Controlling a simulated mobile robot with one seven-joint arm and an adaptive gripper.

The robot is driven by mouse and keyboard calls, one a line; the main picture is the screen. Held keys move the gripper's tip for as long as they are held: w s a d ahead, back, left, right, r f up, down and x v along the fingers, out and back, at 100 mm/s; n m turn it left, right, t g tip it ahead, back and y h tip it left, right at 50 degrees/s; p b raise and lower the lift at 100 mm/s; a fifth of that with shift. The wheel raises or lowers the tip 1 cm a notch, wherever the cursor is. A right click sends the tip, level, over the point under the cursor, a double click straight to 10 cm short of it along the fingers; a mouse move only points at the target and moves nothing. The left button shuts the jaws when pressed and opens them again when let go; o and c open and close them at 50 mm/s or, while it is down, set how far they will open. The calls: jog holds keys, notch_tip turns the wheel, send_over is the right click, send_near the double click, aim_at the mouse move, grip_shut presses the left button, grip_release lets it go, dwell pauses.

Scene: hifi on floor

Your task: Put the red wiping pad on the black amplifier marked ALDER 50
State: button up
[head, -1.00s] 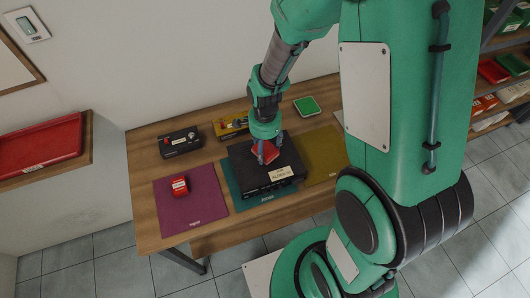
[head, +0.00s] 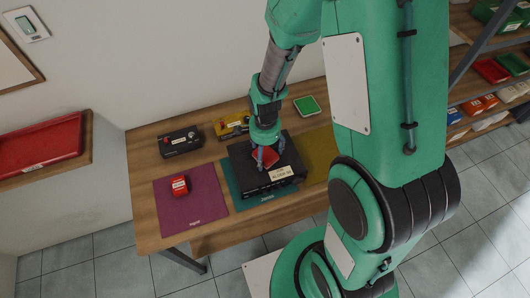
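The black amplifier (head: 247,177), with a pale label reading ALDER 50 on its front, sits at the middle of the table, partly over a teal mat (head: 229,185). The red wiping pad (head: 265,158) is at the top of this amplifier, under my gripper (head: 268,159). It looks roughly flat; whether it touches the top is too small to tell. My gripper points down with its fingers around the pad. Whether they still press on it cannot be made out. The fingers and wrist hide part of the pad.
A second black device (head: 180,142) and a yellow one (head: 232,125) stand at the back. A red labelled object (head: 180,186) lies on the purple mat (head: 205,205). A green pad (head: 307,106) lies back right. An olive mat (head: 320,150) is right of the amplifier, partly behind my arm.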

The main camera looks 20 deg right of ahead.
jog(key=shift+r, duration=0.2)
notch_tip(320, 180, up, 12)
dwell(0.9)
dwell(0.6)
notch_tip(320, 180, up, 16)
jog(key=n+t, duration=0.3)
jog(key=n, duration=0.4)
send_over(265, 153)
jog(key=s, duration=0.6)
jog(key=s+d+r+n+t, duration=0.1)
jog(key=s+r+n+t, duration=0.1)
jog(key=s+r+n, duration=0.4)
jog(key=s+r, duration=0.4)
jog(key=shift+s+t, duration=0.15)
jog(key=shift+t, duration=0.15)
notch_tip(265, 153, down, 13)
jog(key=b, duration=1.2)
jog(key=shift+r, duration=0.2)
